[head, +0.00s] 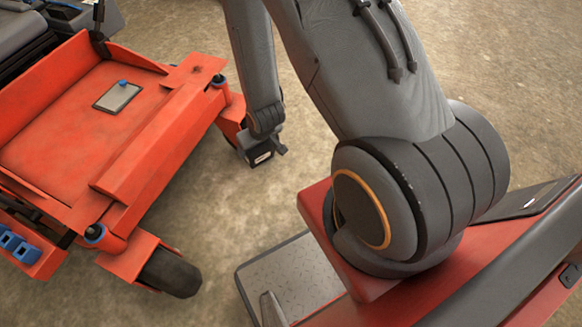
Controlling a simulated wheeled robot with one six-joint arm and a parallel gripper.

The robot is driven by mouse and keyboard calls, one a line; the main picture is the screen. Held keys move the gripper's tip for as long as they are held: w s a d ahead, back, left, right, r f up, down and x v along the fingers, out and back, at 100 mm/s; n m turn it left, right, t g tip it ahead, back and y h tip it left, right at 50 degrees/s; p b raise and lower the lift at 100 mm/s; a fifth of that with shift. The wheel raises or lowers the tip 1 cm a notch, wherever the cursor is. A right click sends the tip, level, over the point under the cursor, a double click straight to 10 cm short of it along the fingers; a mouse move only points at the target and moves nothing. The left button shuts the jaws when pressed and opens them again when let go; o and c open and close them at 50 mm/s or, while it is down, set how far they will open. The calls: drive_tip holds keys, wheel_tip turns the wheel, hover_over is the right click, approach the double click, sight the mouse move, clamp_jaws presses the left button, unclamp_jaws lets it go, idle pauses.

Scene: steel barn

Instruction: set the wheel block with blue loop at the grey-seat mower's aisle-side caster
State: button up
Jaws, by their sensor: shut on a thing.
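The orange mower (160,150) fills the left side, with part of a grey seat (22,32) at the top left corner. Its near front caster wheel (172,273) is black and stands on the floor at the bottom. Its far front caster (233,118) is partly hidden behind my arm. My gripper (264,156) hangs low just right of the far caster, over the floor. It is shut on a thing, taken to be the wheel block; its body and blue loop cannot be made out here. I cannot tell whether it touches the floor or the caster.
A small flat panel with a blue knob (118,96) lies on the mower's deck. Several blue parts (18,246) sit at the mower's lower left. Bare floor (225,205) lies between the mower and my base. More machinery shows at the top left.

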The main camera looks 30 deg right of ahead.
drive_tip(key=w+d+f+n+y+b, duration=0.1)
drive_tip(key=w+d+f+n+b, duration=0.3)
drive_tip(key=w+f+b, duration=0.6)
drive_tip(key=w+d+f+n+y+b, duration=0.1)
drive_tip(key=w+d+f+b, duration=0.25)
drive_tip(key=d+b, duration=0.4)
drive_tip(key=w+d+f+n+b, duration=0.1)
drive_tip(key=w+d+f+b, duration=0.3)
drive_tip(key=d, duration=0.6)
drive_tip(key=shift+g, duration=0.4)
drive_tip(key=f+b, duration=0.3)
drive_tip(key=f, duration=0.6)
drive_tip(key=f+b, duration=0.4)
drive_tip(key=f, duration=0.5)
drive_tip(key=s+f+b, duration=0.1)
drive_tip(key=f+b, duration=0.3)
drive_tip(key=f, duration=0.5)
drive_tip(key=shift+a+f, duration=0.1)
drive_tip(key=shift+f, duration=0.05)
drive_tip(key=shift+s+f, duration=0.1)
drive_tip(key=o, duration=1.4)
drive_tip(key=shift+o, duration=0.2)
